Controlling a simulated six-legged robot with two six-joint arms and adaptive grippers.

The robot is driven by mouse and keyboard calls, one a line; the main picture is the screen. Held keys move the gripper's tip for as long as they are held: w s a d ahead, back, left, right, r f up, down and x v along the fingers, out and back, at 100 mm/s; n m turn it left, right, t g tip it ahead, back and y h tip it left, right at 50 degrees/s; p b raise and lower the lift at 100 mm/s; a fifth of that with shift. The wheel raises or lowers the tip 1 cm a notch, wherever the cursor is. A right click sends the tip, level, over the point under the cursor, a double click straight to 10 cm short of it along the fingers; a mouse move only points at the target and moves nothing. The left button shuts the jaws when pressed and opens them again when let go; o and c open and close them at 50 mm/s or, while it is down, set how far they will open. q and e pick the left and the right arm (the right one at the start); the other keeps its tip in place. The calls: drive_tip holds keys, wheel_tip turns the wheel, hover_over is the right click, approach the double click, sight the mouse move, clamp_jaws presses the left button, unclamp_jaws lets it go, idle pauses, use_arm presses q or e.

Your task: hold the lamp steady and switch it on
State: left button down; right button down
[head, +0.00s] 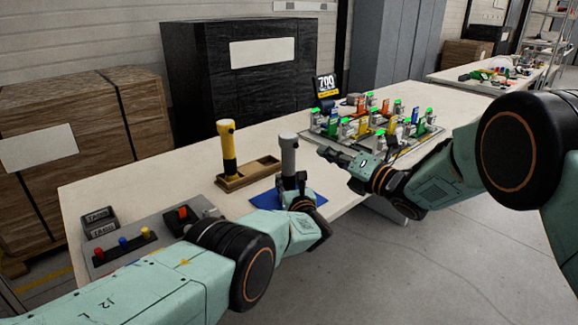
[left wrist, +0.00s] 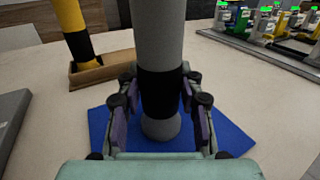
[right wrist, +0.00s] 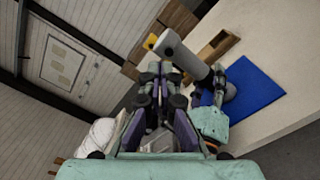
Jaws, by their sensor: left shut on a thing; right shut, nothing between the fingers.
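A grey lamp (head: 288,152) with a black band stands upright on a blue mat (head: 262,200). My left gripper (head: 294,187) is shut around the lamp's black band; in the left wrist view the fingers (left wrist: 160,103) press it from both sides, and its grey foot (left wrist: 160,128) shows below. My right gripper (head: 325,153) is shut and empty, to the right of the lamp's head in the head view. In the right wrist view the grey lamp (right wrist: 180,53) shows just beyond the closed right fingertips (right wrist: 161,78); I cannot tell how wide the gap is. I cannot make out a switch.
A yellow and black lamp (head: 227,142) stands in a wooden tray (head: 236,183) behind the mat. A grey panel with coloured knobs (head: 152,252) is at the left. A board of clamps and coloured parts (head: 432,133) lies to the right. The table's front edge is close to my arms.

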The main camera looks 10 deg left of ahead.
wheel_tip(320, 180, up, 5)
drive_tip(key=s+a+n+g, duration=0.1)
drive_tip(key=a+n+g, duration=0.1)
drive_tip(key=a+n, duration=0.1)
drive_tip(key=g+h, duration=0.2)
drive_tip(key=h, duration=0.5)
approach(291, 153)
drive_tip(key=shift+m, duration=0.4)
drive_tip(key=shift+x, duration=2.1)
drive_tip(key=shift+d+f, duration=0.1)
drive_tip(key=shift+f, duration=0.05)
